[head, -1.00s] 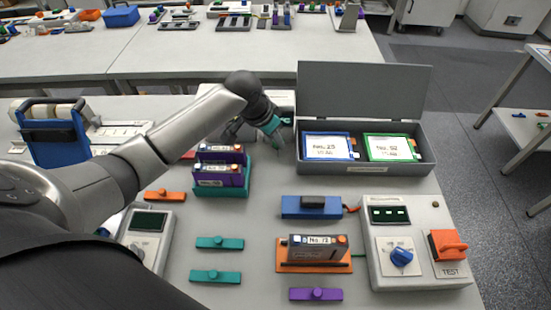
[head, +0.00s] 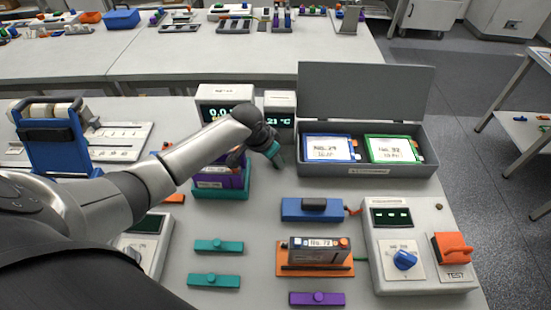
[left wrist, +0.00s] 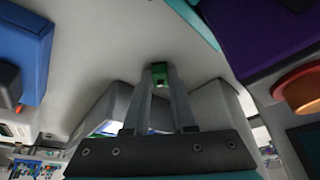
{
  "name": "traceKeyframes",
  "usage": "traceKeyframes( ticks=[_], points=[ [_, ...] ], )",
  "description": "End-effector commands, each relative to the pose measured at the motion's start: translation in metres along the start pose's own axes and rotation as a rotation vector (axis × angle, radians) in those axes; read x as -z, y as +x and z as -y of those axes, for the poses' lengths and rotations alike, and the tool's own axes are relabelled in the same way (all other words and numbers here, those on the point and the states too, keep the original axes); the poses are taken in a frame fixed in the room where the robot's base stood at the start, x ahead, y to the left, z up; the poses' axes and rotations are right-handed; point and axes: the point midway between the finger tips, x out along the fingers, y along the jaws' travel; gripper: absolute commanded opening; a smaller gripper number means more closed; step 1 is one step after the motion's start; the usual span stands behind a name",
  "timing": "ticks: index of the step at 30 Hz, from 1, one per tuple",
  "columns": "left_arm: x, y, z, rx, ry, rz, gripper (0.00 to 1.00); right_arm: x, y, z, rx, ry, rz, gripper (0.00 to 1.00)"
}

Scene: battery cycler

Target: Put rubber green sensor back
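My left gripper (head: 280,164) hangs over the table between the teal tray with purple battery cells (head: 221,192) and the grey case. In the left wrist view its two fingers are closed in on a small green block (left wrist: 160,73), which looks like the green rubber sensor. The block sits between the fingertips; its far end is hidden. In the head view I cannot make out the block. A small meter (head: 280,118) reading 23 °C stands just behind the gripper, beside a larger display unit (head: 224,101). My right gripper is not in view.
An open grey case (head: 366,172) with two framed packs stands right of the gripper. A blue block (head: 313,209), an orange tray with a cell (head: 318,271) and a tester box (head: 418,276) lie nearer. Bare table lies between the teal tray and the blue block.

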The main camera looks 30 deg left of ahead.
Motion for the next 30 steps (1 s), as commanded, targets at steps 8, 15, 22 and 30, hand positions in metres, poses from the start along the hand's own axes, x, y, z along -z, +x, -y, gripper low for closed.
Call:
traceKeyframes(
  ticks=[8,15,22,30],
  points=[
    [0.000,0.000,0.000,0.000,0.000,0.001,0.54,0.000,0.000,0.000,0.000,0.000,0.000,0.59],
    [0.000,-0.001,0.000,0.000,0.000,0.001,0.54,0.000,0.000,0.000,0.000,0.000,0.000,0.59],
    [0.002,-0.021,0.001,0.001,0.001,-0.001,0.54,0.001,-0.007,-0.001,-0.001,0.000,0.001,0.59],
    [0.002,-0.072,0.000,0.001,0.003,-0.001,0.54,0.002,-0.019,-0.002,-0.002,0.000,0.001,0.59]
  ],
)
